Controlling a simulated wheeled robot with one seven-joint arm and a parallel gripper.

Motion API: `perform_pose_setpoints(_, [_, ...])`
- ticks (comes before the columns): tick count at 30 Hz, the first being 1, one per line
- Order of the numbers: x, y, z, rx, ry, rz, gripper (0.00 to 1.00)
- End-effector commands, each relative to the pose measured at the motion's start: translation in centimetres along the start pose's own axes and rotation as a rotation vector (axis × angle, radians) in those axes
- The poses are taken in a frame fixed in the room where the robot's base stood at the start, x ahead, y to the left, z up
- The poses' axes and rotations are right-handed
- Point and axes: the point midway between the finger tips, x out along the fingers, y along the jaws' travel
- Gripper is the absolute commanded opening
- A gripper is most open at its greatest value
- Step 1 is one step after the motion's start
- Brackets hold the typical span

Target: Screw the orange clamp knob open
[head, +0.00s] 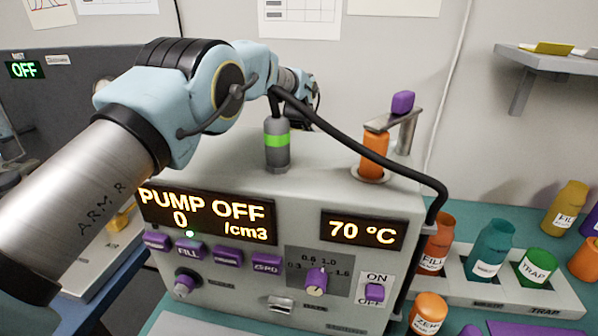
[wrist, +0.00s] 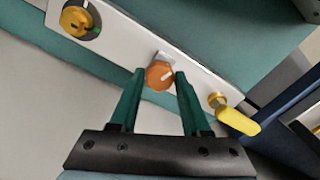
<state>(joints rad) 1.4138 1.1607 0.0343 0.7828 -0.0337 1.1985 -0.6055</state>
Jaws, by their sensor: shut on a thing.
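Parts of the finger contact are too small to make out. In the head view my arm reaches behind the grey machine, and neither the gripper nor the clamp knob shows there.
On the plate, a yellow round fitting (wrist: 78,18) lies to the left and a yellow lever (wrist: 238,121) close to the right finger. In the head view the grey machine (head: 300,190) fills the middle, with a black hose (head: 350,143) looping over it.

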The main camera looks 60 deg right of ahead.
Motion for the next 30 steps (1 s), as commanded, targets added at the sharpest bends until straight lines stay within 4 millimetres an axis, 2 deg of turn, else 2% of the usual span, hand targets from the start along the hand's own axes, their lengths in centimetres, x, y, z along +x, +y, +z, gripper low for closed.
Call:
perform_pose_setpoints(12, [-0.03, 0.01, 0.00, -0.215, 0.000, -0.001, 0.00])
perform_pose_setpoints(30, [-0.03, 0.04, 0.01, -0.253, 0.000, 0.000, 0.00])
